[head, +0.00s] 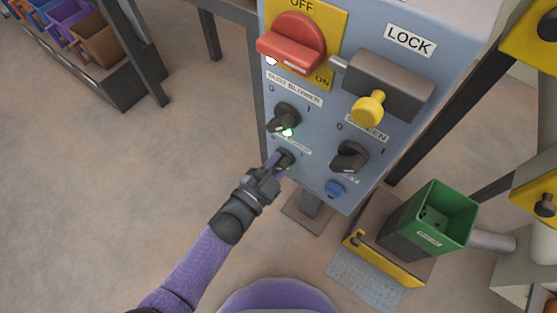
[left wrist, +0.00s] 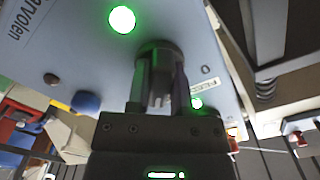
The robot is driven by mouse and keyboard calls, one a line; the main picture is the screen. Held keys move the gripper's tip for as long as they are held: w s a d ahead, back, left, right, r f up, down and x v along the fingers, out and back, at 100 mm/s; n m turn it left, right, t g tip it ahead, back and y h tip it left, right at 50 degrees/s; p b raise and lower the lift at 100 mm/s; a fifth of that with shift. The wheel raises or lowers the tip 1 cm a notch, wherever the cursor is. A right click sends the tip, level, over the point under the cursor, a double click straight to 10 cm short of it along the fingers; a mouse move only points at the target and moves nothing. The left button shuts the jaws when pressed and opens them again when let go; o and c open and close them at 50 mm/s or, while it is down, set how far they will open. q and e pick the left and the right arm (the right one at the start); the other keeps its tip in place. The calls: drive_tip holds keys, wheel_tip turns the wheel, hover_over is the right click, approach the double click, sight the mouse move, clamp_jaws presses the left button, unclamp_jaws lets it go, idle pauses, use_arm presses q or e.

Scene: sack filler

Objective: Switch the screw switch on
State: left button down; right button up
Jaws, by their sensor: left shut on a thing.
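A blue-grey control panel (head: 315,105) carries several dark rotary knobs. My left gripper (head: 278,164) is at the lower-left knob (head: 287,157), its label too small to read. In the left wrist view, my left gripper (left wrist: 158,90) has its two fingers on either side of this dark knob (left wrist: 158,58), shut on it. The dust blower knob (head: 283,118) is just above, with a lit green lamp (head: 288,132) below it. The screen knob (head: 349,158) is to the right. A second green light (left wrist: 196,103) glows beside the gripper. My right gripper is not in view.
A red OFF/ON handle (head: 292,42) and a yellow lock knob (head: 369,107) project from the upper panel. A blue button (head: 335,189) is at its lower edge. A green bin (head: 438,212) stands at the lower right.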

use_arm(q)
drive_tip(key=shift+f, duration=0.1)
drive_tip(key=c, duration=0.5)
unclamp_jaws()
drive_tip(key=shift+s+a, duration=0.1)
drive_tip(key=shift+s, duration=0.05)
drive_tip(key=p+v, duration=0.3)
drive_tip(key=v, duration=0.6)
drive_tip(key=shift+s+a, duration=0.2)
drive_tip(key=shift+s, duration=0.05)
